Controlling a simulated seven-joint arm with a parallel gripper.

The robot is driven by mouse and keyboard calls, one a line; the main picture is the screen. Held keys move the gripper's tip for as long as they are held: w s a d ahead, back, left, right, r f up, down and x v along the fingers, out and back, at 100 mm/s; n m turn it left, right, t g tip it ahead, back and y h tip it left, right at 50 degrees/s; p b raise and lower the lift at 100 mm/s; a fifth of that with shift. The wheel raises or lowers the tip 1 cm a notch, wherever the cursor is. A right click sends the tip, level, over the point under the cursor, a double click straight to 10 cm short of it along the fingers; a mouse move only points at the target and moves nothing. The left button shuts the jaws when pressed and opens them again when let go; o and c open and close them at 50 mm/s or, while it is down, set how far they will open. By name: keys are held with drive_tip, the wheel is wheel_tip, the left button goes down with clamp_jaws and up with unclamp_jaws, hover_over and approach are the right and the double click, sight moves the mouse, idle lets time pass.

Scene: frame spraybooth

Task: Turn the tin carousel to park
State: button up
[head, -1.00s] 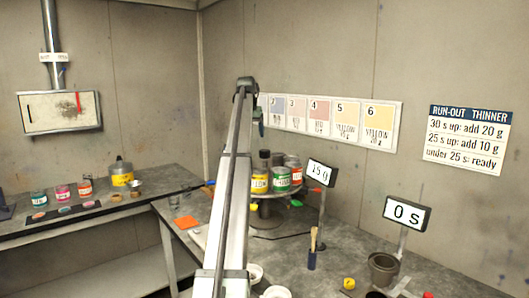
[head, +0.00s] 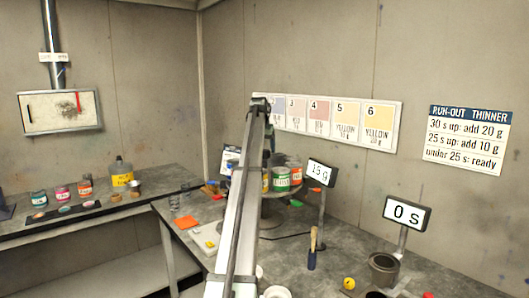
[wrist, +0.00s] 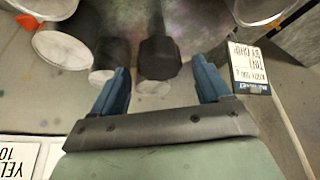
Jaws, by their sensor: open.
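The tin carousel (head: 293,193) stands on the bench just right of my arm, which hides its left part. A green-labelled tin (head: 281,182) and an orange-labelled tin (head: 296,176) stand on it, with a yellow-labelled tin (head: 266,183) partly covered by my arm. In the wrist view my gripper (wrist: 161,70) is open, its two blue fingers apart. A dark faceted post or knob (wrist: 159,58) shows between and beyond the fingers; I cannot tell whether they touch it. Grey round tin tops (wrist: 62,52) are at the left. The park mark cannot be made out.
A small printed card (wrist: 252,66) stands close to the right finger. Right of the carousel are a 15 g display (head: 319,173), a brush holder (head: 312,258) and a dark cup (head: 383,268). A colour chart (head: 340,127) hangs behind.

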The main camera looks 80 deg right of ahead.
drive_tip(key=shift+x, duration=1.25)
drive_tip(key=shift+c, duration=0.4)
clamp_jaws()
